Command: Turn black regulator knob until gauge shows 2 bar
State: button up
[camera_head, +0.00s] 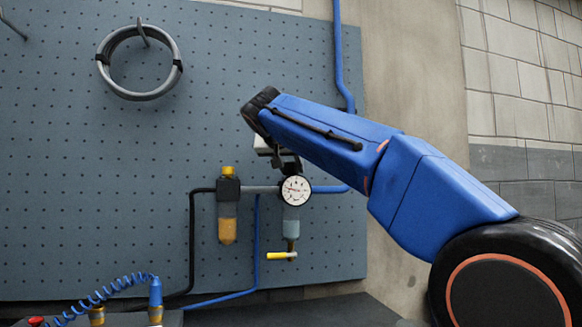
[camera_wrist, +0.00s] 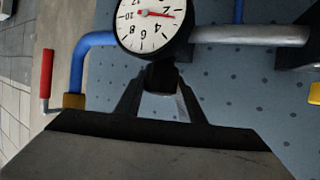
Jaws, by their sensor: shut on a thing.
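The round white gauge (camera_head: 295,190) sits on the regulator in the air line on the blue pegboard. It shows large at the top of the wrist view (camera_wrist: 150,22), cut by the frame edge, its numbers turned upside down. Its red needle points to the right in that picture; the exact value is too small to read. In the head view my gripper (camera_head: 288,163) is above the gauge and hides the knob.
A filter with an amber bowl (camera_head: 228,229) hangs left of the gauge. A yellow-handled valve (camera_head: 282,255) is below it. A red lever (camera_wrist: 46,75) and a blue pipe (camera_wrist: 85,55) are left in the wrist view. A grey hose coil (camera_head: 139,62) hangs upper left.

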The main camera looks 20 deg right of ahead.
jog(key=shift+n+t+y, duration=0.5)
jog(key=shift+n+y, duration=0.6)
jog(key=o, duration=1)
jog(key=shift+o, duration=0.2)
jog(key=v, duration=1.7)
jog(key=shift+s, duration=0.25)
